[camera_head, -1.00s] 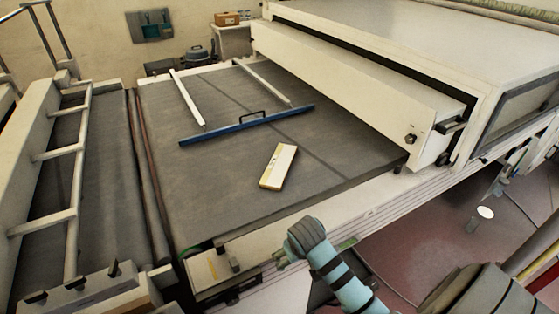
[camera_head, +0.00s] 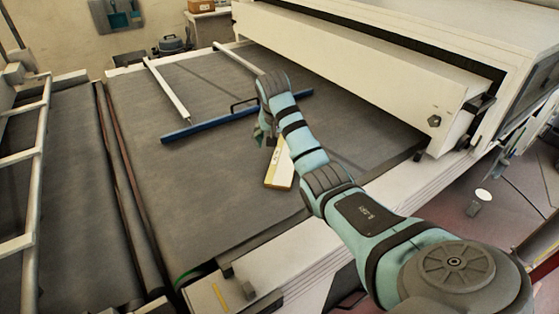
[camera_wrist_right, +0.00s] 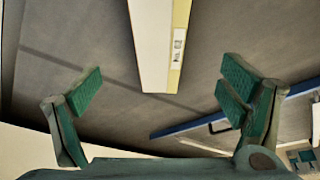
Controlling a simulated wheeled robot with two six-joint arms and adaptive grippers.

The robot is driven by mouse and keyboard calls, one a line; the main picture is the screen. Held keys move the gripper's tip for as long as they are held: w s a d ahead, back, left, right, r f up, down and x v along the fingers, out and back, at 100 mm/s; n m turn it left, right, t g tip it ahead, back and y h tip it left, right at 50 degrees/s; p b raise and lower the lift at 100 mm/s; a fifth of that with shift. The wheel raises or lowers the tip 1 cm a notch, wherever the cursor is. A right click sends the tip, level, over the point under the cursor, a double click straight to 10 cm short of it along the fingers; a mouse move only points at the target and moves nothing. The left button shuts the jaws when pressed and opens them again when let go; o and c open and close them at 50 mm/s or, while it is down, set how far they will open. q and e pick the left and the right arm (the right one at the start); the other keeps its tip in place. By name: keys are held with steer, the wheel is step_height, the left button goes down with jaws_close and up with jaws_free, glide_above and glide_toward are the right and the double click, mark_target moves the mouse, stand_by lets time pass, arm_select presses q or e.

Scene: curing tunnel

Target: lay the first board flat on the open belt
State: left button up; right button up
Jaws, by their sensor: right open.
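A pale, narrow board with a yellow edge (camera_head: 279,168) lies on the dark belt (camera_head: 225,192), which is open to view. My arm partly covers the board in the head view. My right gripper (camera_head: 263,133) hangs above the belt at the board's far end. No contact shows. My left gripper is not in view.
A blue bar with a handle (camera_head: 200,131) lies across the belt, with white rails (camera_head: 168,90) running back from it. The white tunnel housing (camera_head: 370,75) stands along the right. The belt's front left is clear.

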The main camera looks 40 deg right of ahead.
glide_toward(284, 160)
steer(key=f, duration=0.2)
steer(key=shift+s+d+f+b, duration=0.25)
steer(key=shift+d+f+b, duration=0.05)
steer(key=shift+f+b, duration=0.1)
steer(key=b+x, duration=0.1)
steer(key=x, duration=0.1)
steer(key=w+b+x, duration=0.1)
steer(key=x, duration=0.2)
steer(key=shift+w+f, duration=0.15)
steer(key=shift+d+f, duration=0.1)
steer(key=shift+f, duration=0.05)
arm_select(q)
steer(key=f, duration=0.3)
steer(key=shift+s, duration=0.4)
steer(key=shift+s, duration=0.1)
arm_select(e)
steer(key=c, duration=1.3)
steer(key=shift+c, duration=0.2)
